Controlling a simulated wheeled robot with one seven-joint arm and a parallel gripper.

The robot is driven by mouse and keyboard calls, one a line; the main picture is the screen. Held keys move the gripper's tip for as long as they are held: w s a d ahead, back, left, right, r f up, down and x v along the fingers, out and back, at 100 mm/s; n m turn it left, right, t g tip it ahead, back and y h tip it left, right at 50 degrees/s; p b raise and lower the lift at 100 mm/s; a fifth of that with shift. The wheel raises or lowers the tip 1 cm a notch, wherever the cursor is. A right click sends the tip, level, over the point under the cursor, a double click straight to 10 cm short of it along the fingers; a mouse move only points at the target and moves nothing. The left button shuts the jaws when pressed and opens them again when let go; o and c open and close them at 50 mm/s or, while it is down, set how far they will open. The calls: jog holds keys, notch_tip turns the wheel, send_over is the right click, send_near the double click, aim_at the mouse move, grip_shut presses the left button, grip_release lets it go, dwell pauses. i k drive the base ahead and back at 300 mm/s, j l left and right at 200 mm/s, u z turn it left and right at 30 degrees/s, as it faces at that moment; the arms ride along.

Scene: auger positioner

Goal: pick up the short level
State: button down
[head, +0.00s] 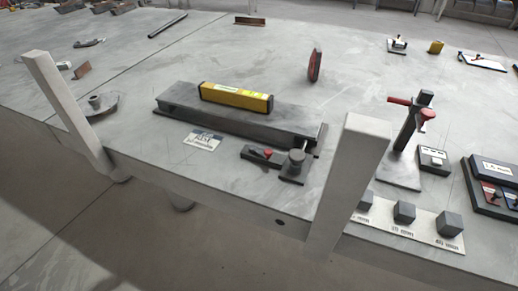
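The short level is a yellow bar with black ends and a pale label (236,96). It lies lengthwise on top of a dark grey steel beam (285,118), towards the beam's back left part. The beam rests on the large grey table. The level's top and near side are in clear view and nothing covers it. My gripper is not in the head view, so its state and its distance from the level do not show.
Two pale uprights (67,110) (350,185) stand at the table's near edge, left and right of the beam. A dark clamp with a red handle (263,154) sits before the beam. A red-handled stand (412,125) is at right.

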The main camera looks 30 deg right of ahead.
aim_at(233, 96)
jog(key=i+z, duration=0.1)
jog(key=z, duration=0.4)
jog(key=j+z, duration=0.15)
jog(key=z, duration=0.3)
jog(key=i+j+z, duration=0.1)
jog(key=z, duration=0.4)
jog(key=j+z, duration=0.15)
jog(key=z, duration=0.3)
jog(key=i+j+z, duration=0.1)
jog(key=z, duration=0.4)
jog(key=j+z, duration=0.2)
jog(key=z, duration=0.25)
jog(key=j+u, duration=0.35)
jog(key=u, duration=0.15)
jog(key=i+j+u, duration=0.15)
jog(key=u, duration=0.9)
jog(key=l+u, duration=0.25)
